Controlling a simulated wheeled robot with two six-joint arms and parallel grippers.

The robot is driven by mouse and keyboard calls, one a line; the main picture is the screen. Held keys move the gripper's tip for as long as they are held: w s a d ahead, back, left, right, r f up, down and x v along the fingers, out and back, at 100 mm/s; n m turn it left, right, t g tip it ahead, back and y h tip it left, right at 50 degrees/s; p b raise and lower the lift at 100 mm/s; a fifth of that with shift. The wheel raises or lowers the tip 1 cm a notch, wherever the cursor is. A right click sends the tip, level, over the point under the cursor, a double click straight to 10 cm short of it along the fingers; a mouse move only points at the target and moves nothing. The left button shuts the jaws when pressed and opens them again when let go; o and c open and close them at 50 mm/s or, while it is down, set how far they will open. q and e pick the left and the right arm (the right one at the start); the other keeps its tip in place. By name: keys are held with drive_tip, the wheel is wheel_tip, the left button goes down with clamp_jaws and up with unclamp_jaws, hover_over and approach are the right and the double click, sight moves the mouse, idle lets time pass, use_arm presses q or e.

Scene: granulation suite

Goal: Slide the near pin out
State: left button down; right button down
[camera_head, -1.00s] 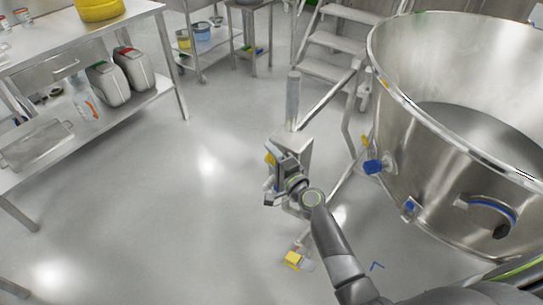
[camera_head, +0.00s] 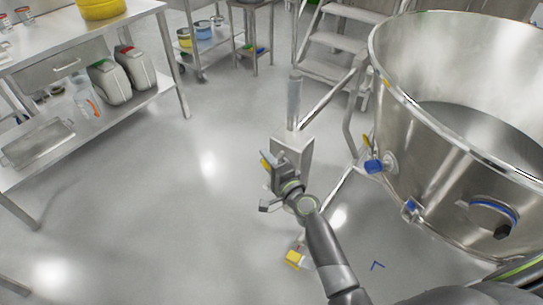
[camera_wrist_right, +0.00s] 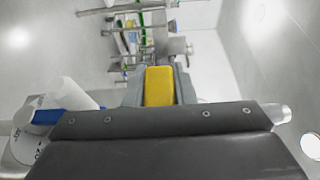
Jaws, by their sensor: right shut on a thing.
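My right gripper (camera_head: 268,162) is shut on a yellow grip, which I take to be the near pin (camera_head: 265,157). In the right wrist view, the yellow grip (camera_wrist_right: 158,86) sits squarely between the two grey fingers (camera_wrist_right: 158,92). The gripper is at the left side of a steel bracket (camera_head: 298,150) below an upright post. The pin's shaft is hidden, so I cannot tell how far it sits in the bracket. My left gripper is out of view.
A yellow pedal (camera_head: 293,259) is on the floor below my right wrist. Steps (camera_head: 335,45) stand behind. A bench (camera_head: 150,100) is at left, with clear floor between.

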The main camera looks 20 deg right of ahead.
drive_tip(key=shift+a+f, duration=0.1)
drive_tip(key=shift+f, duration=0.05)
drive_tip(key=c, duration=1.6)
unclamp_jaws()
drive_tip(key=shift+c, duration=0.2)
drive_tip(key=o, duration=0.4)
drive_tip(key=shift+s+a, duration=0.15)
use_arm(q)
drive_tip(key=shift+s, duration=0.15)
use_arm(e)
drive_tip(key=shift+o, duration=0.2)
drive_tip(key=shift+s+d, duration=0.2)
drive_tip(key=shift+s, duration=0.2)
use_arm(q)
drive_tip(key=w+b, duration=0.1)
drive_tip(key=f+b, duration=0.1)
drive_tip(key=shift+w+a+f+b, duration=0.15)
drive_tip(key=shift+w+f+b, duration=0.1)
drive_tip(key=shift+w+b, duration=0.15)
use_arm(e)
drive_tip(key=v, duration=1.6)
drive_tip(key=shift+s+d, duration=0.15)
drive_tip(key=shift+s, duration=0.05)
